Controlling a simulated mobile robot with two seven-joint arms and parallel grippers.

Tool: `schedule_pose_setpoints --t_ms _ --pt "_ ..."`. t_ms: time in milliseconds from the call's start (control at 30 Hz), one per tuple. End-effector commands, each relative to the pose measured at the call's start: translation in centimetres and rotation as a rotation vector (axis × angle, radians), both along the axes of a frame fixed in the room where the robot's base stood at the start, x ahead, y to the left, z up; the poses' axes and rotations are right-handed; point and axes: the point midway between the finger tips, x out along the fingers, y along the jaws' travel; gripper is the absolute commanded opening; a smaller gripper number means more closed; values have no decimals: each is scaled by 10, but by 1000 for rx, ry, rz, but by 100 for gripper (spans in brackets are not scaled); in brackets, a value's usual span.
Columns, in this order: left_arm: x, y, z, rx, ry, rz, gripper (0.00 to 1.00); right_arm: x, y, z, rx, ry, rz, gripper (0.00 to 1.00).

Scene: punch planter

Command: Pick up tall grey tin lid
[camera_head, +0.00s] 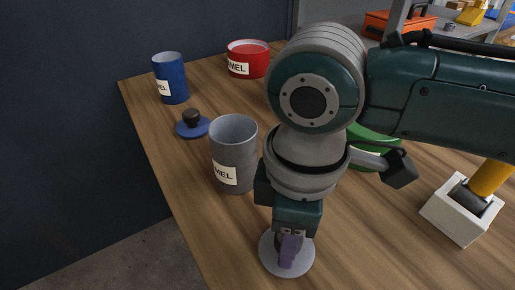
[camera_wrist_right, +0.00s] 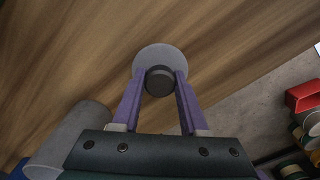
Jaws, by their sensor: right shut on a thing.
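The tall grey tin (camera_head: 234,155) stands open and upright on the wooden table, with a white label on its side. The grey lid (camera_head: 267,260) is a flat round disc near the table's front edge, below the tin in the head view. My right gripper (camera_head: 289,252) is over the lid, its purple fingers shut on the lid's dark knob. In the wrist view the fingers of the right gripper (camera_wrist_right: 160,80) hold the knob from both sides, with the grey lid (camera_wrist_right: 157,52) behind. I cannot tell whether the lid touches the table. The left gripper is not in view.
A blue tin (camera_head: 171,80), a blue lid (camera_head: 185,129) with a black knob and a red tin (camera_head: 247,60) stand farther back. A green thing (camera_head: 375,150) is partly hidden behind my right arm. A white block (camera_head: 456,215) holds a yellow-handled tool at right.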

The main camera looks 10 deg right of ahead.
Motion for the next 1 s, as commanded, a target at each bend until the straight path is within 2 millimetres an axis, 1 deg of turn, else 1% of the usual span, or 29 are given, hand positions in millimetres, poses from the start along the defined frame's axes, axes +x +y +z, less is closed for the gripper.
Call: schedule_pose_setpoints --t_ms 33,167,200,533,667,767,833,967,1000 --pt "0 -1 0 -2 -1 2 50 0 0 0 0 0 0 17" --pt "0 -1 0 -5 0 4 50 0 0 0 0 0 0 2" --pt "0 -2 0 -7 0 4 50 0 0 0 0 0 0 0" --pt "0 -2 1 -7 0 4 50 0 0 1 0 0 0 0" --pt "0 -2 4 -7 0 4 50 1 0 9 1 -2 0 0" --pt "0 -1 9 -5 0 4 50 1 0 21 1 -2 -1 0" --pt "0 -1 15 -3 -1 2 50 1 0 35 1 -3 0 0" --pt "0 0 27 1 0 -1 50 1 0 70 3 -6 1 0" --pt "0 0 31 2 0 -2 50 1 1 83 4 -4 1 0"
